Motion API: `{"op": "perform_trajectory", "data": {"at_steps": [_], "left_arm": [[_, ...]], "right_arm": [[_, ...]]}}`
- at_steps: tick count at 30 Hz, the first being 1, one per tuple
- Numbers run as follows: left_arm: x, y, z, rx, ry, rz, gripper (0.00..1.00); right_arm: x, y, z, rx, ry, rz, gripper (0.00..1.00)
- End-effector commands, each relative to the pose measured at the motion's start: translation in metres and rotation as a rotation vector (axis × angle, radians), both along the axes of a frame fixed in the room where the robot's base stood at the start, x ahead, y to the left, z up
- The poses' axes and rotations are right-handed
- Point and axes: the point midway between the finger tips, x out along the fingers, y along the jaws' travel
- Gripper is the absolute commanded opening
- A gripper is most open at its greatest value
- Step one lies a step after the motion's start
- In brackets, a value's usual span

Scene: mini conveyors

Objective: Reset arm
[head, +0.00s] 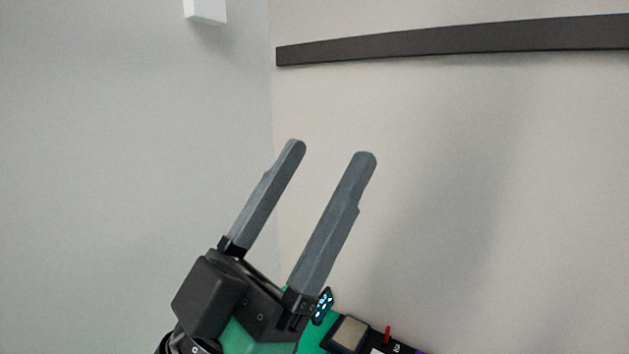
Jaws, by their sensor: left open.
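My left gripper (332,151) is raised in the middle of the head view and points up and slightly right. Its two grey fingers are parallel and apart, with nothing between them. It is open and empty, in front of the bare walls. The arm behind it runs off the bottom edge. My right gripper is not in view.
A green surface (314,339) shows at the bottom, with a dark device bearing a beige pad (349,333) and a small red upright piece (387,334). A dark bar (450,40) runs along the wall. A white box (205,10) hangs at top left.

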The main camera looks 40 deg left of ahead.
Motion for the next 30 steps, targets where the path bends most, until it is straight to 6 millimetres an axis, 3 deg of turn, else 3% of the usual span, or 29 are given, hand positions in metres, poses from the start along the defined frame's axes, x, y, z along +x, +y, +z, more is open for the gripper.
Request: {"op": "perform_trajectory", "data": {"at_steps": [8, 13, 17, 24, 27, 30], "left_arm": [[-0.001, -0.004, 0.002, -0.004, 0.001, -0.026, 0.72], [-0.001, -0.004, 0.028, -0.003, 0.001, -0.024, 0.72], [-0.001, -0.003, 0.079, -0.003, 0.001, -0.022, 0.72], [-0.001, -0.003, 0.199, -0.003, 0.001, -0.022, 0.72], [-0.001, -0.003, 0.234, -0.002, 0.001, -0.021, 0.72], [-0.001, -0.003, 0.250, -0.002, 0.001, -0.021, 0.72]], "right_arm": [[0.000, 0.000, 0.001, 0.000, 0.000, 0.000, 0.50], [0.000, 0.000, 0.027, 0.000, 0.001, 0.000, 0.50], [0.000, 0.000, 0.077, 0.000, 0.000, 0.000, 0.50], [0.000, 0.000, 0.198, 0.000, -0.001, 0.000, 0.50], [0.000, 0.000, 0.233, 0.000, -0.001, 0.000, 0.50], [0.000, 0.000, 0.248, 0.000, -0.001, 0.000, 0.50]]}}
